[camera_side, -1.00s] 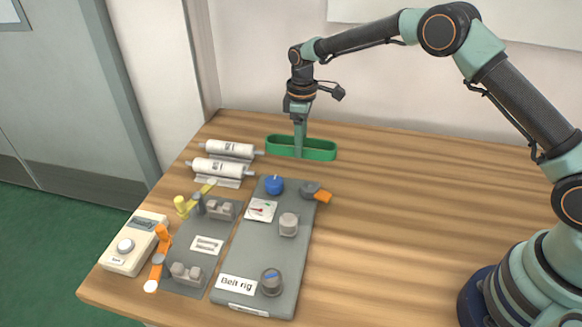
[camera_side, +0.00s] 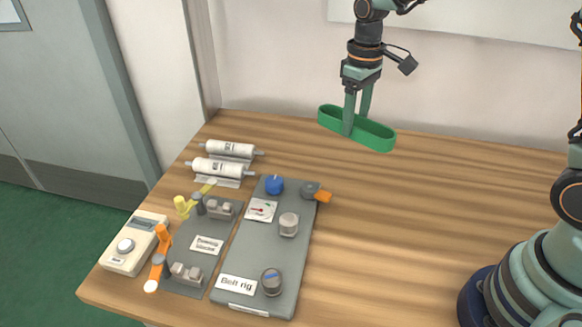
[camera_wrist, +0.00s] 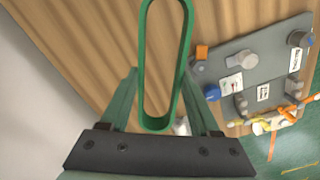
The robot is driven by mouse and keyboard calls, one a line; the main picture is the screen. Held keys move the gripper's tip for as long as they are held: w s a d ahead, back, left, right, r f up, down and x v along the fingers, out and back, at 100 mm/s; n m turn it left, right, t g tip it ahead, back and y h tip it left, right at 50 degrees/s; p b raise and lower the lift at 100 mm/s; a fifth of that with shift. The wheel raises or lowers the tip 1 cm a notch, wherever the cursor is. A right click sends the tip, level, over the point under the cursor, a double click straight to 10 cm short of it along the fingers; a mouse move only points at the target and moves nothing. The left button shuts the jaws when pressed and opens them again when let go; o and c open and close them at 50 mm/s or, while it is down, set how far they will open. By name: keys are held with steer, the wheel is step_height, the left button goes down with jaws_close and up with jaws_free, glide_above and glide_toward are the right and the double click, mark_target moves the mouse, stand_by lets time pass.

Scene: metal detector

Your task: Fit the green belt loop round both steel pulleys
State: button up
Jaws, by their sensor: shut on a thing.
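My gripper (camera_side: 357,104) is shut on the green belt loop (camera_side: 375,137) and holds it in the air above the back of the table. The loop is a long oval, tilted down to the right in the side view. In the wrist view the loop (camera_wrist: 146,70) stretches away between the two fingers. Two steel pulleys stand on the grey belt rig plate (camera_side: 248,248): the farther pulley (camera_side: 288,224) and the nearer pulley (camera_side: 271,281). Both are bare, and the loop is apart from them, behind and to their right.
On the rig are a blue knob (camera_side: 274,185), a gauge (camera_side: 261,210) and an orange-tipped lever (camera_side: 322,196). Left are a second grey plate (camera_side: 185,246) with clamps, a white meter box (camera_side: 133,243) and two white rollers (camera_side: 222,168).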

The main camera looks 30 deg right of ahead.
steer(key=s+r, duration=0.1)
steer(key=s, duration=0.3)
steer(key=n, duration=2.4)
glide_above(282, 256)
step_height(282, 256, down, 5)
steer(key=shift+f, duration=2.7)
steer(key=shift+f, duration=1.6)
steer(key=shift+f, duration=0.35)
steer(key=shift+f, duration=0.2)
